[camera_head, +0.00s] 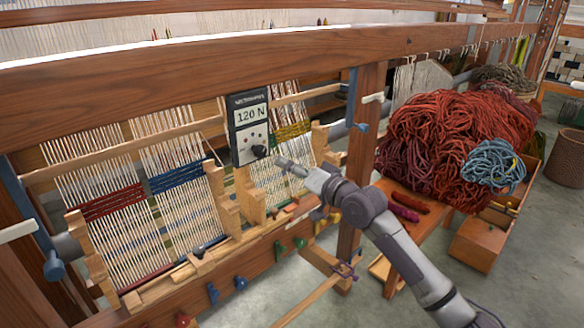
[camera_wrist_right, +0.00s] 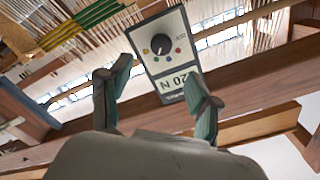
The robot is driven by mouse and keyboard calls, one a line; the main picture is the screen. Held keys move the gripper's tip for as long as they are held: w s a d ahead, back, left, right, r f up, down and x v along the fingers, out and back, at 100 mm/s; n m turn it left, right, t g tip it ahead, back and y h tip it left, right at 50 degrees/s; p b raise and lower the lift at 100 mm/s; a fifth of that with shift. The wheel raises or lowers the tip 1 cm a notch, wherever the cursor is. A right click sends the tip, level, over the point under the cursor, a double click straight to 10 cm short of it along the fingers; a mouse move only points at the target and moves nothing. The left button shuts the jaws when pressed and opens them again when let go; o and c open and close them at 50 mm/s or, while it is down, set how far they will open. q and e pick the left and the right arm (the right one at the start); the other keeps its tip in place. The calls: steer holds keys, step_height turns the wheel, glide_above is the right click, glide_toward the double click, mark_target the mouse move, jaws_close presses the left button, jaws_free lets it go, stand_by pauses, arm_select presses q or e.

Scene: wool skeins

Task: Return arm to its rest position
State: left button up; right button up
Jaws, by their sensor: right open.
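My right arm reaches in from the lower right of the head view. Its gripper (camera_head: 281,164) is in front of the loom, just right of and below a black tension meter (camera_head: 236,136) reading "120 N". In the right wrist view my right gripper (camera_wrist_right: 158,97) has its two fingers spread apart with nothing between them. The meter (camera_wrist_right: 164,52) shows upside down beyond the fingers, with its dark knob and coloured dots. I cannot tell from these views whether a finger touches it. My left gripper is not in view.
The wooden loom (camera_head: 180,70) has a thick top beam and an upright post (camera_head: 362,150) close to my right arm. Coloured pegs line its lower rail. A large heap of red wool (camera_head: 455,135) and a blue skein (camera_head: 493,163) sit at right. Grey floor (camera_head: 535,260) is open at far right.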

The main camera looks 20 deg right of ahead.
stand_by(0.3)
steer(key=s+d+f+g+h+b, duration=0.1)
steer(key=s+f+g+h, duration=0.1)
steer(key=f, duration=1.1)
steer(key=s+d+f+g+h+b, duration=0.1)
steer(key=s+d+f, duration=0.1)
steer(key=f, duration=1)
steer(key=s+d+f+g+h, duration=0.1)
steer(key=s+f+g+h, duration=0.1)
steer(key=f, duration=1.1)
steer(key=s+f+n+g+h+b, duration=0.1)
steer(key=s+f+g, duration=0.1)
steer(key=s+f, duration=0.7)
steer(key=s+f+n+g+b, duration=0.1)
steer(key=s+f+g, duration=0.1)
steer(key=s+f, duration=0.65)
steer(key=s+a+f+n+g, duration=0.1)
steer(key=s+a+f+g, duration=0.1)
steer(key=s+f, duration=0.5)
steer(key=s+a+f+n+g+b, duration=0.1)
steer(key=s+f, duration=0.6)
steer(key=s, duration=1)
steer(key=s+a+f+n+g, duration=0.2)
steer(key=s+a+f+g, duration=0.2)
steer(key=s+f, duration=0.3)
steer(key=s, duration=0.5)
steer(key=shift+a+f+b, duration=0.25)
steer(key=shift+f+b, duration=0.05)
